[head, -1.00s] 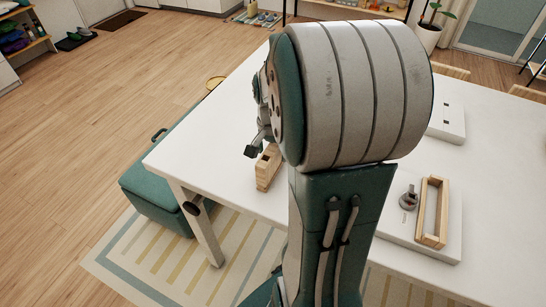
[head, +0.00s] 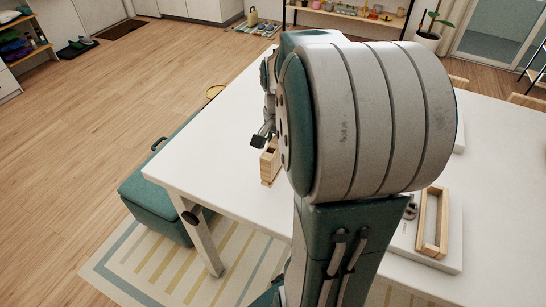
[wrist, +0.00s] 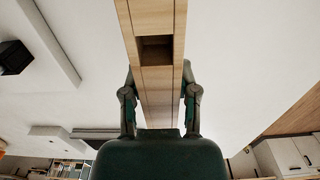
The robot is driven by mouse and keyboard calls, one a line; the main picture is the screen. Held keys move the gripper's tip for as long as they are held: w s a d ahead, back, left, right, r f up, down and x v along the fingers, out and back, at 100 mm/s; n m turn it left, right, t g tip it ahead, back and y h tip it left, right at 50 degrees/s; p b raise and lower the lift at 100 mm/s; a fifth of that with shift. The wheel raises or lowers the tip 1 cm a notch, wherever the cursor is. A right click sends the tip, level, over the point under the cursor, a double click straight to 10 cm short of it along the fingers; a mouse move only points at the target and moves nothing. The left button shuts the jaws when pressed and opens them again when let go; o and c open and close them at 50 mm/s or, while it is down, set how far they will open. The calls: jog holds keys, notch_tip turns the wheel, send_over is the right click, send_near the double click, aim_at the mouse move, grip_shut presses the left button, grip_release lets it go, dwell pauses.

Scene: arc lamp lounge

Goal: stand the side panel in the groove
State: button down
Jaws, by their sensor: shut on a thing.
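The side panel seems to be the pale wooden piece (head: 268,165) at the left of my arm in the head view, partly hidden by my arm. In the wrist view a long wooden piece (wrist: 150,18) with a square opening runs between my fingers. My gripper (wrist: 159,98) is shut on it, one finger at each side. In the head view only a dark part of my gripper (head: 260,140) shows, just above the wood. A wooden frame (head: 433,222) stands on a white board (head: 452,240) at the right. I cannot make out the groove for certain.
The white table (head: 225,165) is mostly bare at the left. A grey knob (head: 410,210) beside the frame is partly hidden by my arm. A green bench (head: 155,205) stands left of the table. In the wrist view a black block (wrist: 15,57) is at the left.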

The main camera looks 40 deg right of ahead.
jog(key=s+d+r, duration=0.3)
jog(key=d+r, duration=0.5)
jog(key=d, duration=0.4)
jog(key=shift+s+d+r, duration=0.15)
jog(key=shift+s, duration=0.2)
